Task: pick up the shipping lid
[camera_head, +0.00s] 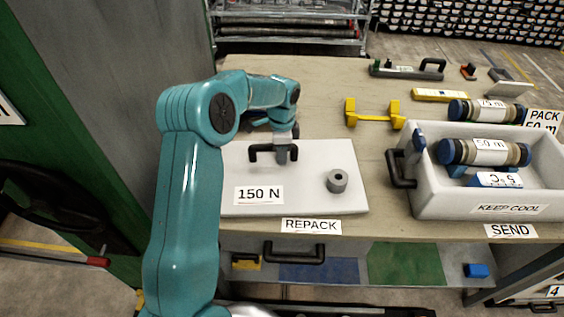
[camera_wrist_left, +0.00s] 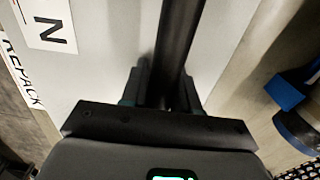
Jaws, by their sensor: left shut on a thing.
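The shipping lid (camera_head: 308,200) is a flat white slab with a black bar handle (camera_head: 262,150) and a "150 N" label. It appears to lie on the bench behind the REPACK label. My left gripper (camera_head: 284,148) comes down from above and is shut on the handle. In the left wrist view, the black handle bar (camera_wrist_left: 178,45) runs between my left gripper's fingers (camera_wrist_left: 160,88), with the white lid (camera_wrist_left: 115,45) beneath. My right gripper is not in view.
A grey ring-shaped weight (camera_head: 337,181) sits on the lid. Right of it stands a white KEEP COOL crate (camera_head: 450,205) with a black handle and capped core tubes. A yellow bracket (camera_head: 373,117) lies behind. An open drawer (camera_head: 340,262) is below the front edge.

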